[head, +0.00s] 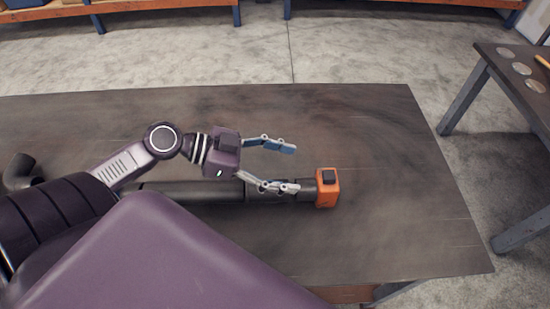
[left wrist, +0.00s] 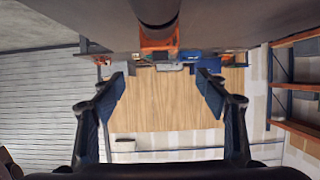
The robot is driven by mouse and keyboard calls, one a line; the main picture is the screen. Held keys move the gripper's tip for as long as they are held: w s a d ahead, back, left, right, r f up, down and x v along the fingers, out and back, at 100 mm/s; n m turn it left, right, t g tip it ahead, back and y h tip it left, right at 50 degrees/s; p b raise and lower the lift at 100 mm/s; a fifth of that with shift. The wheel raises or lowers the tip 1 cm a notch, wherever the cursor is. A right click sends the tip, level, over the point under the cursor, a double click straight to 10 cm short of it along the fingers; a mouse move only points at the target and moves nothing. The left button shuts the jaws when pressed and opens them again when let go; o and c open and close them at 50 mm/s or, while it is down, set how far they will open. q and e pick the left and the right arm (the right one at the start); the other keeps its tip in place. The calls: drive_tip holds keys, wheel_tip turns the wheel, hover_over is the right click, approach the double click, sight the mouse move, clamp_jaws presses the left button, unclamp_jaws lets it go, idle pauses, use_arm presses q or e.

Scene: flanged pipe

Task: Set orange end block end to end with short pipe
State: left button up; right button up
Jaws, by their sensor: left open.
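The orange end block (head: 327,188) sits on the table at the right end of a dark pipe line (head: 190,192). A short dark pipe section (head: 308,187) shows at its left face, in line with it, with no clear gap. My left gripper (head: 292,168) is open and empty. Its near finger overlaps the pipe in the head view, and its far finger is over bare table. In the left wrist view the fingers (left wrist: 160,90) are spread, with the dark pipe (left wrist: 157,12) and orange block (left wrist: 158,46) above them in the picture. My right gripper is out of view.
The dark table (head: 400,150) is clear behind and right of the block. A curved dark pipe piece (head: 22,172) lies at the far left. A second table (head: 510,85) with round discs stands at the right. Orange shelving (head: 60,10) is at the back.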

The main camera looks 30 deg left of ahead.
use_arm(q)
drive_tip(key=shift+v, duration=1.4)
